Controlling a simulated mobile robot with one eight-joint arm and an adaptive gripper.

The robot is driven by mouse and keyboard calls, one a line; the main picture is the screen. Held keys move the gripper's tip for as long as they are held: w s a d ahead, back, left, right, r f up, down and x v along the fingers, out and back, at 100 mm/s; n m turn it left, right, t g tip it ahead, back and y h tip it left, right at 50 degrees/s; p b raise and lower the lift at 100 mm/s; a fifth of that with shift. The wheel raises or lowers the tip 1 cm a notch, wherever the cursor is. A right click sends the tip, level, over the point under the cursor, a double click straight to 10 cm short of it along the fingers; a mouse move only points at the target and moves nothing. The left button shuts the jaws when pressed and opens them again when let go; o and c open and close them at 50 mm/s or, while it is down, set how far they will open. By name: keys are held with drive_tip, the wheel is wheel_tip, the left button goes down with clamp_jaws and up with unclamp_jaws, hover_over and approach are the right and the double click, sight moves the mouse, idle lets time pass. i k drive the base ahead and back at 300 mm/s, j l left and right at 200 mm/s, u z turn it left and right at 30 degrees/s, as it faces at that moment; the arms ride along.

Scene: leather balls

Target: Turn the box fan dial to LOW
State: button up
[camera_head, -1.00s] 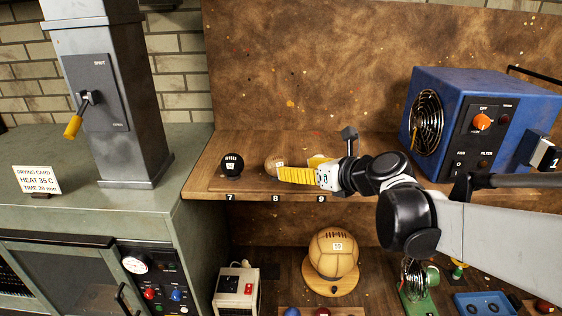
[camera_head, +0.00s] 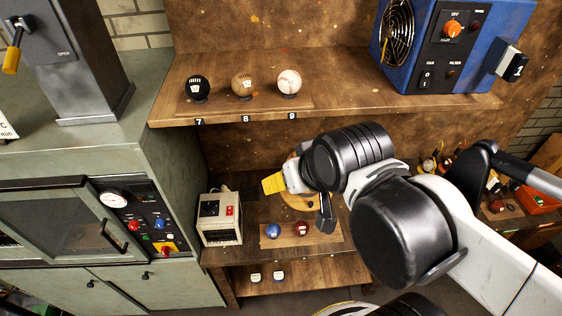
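The blue box fan (camera_head: 408,82) stands at the right end of the upper shelf. Its round grille (camera_head: 397,32) faces left, and its dark control panel carries an orange-red dial (camera_head: 453,29). "OFF" is printed above the dial; its exact pointing and any LOW mark are too small to read. My gripper (camera_head: 273,184) has yellow fingers pointing left. It is below the upper shelf, well left of and lower than the fan, and apart from the dial. The fingers are seen from the side and partly overlapped, so their opening is unclear.
The upper shelf (camera_head: 340,99) holds a black ball (camera_head: 197,88), a tan ball (camera_head: 242,85) and a white ball (camera_head: 289,82). A beige device (camera_head: 219,219) stands lower left of my gripper. Blue (camera_head: 273,231) and dark red (camera_head: 301,229) balls sit below it.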

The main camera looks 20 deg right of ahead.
sight(452, 29)
drive_tip(key=z, duration=1.5)
